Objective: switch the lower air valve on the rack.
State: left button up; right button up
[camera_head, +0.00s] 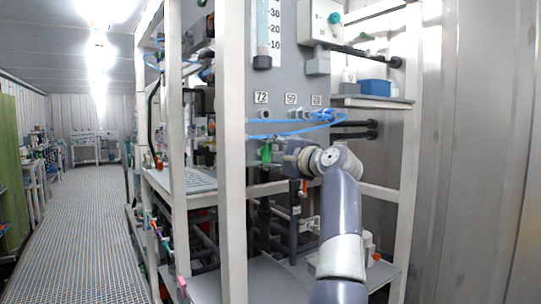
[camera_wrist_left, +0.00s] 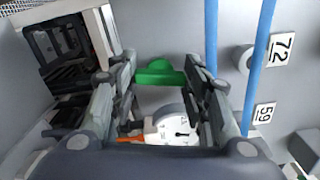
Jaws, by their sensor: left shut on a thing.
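A green valve handle (camera_head: 266,153) is on the rack's grey panel (camera_head: 275,80), below the number plates 72, 59 and 28. My left gripper (camera_head: 279,156) is at this handle, reaching in from the right. In the left wrist view the green handle (camera_wrist_left: 160,73) lies between the two fingertips, and the gripper (camera_wrist_left: 163,62) is shut on it. The fingers cover the handle's sides. A white round gauge-like part (camera_wrist_left: 172,130) shows between the fingers, closer to the palm. My right gripper is not in view.
Blue air tubes (camera_head: 305,129) run across the panel just above the gripper. A white rack post (camera_head: 231,160) stands left of it. A blue box (camera_head: 375,87) sits on a shelf at right. The grated aisle (camera_head: 85,230) at left is clear.

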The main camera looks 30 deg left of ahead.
pick_arm(q)
jog(key=shift+n, duration=0.5)
jog(key=o, duration=1.1)
jog(key=shift+c, duration=0.2)
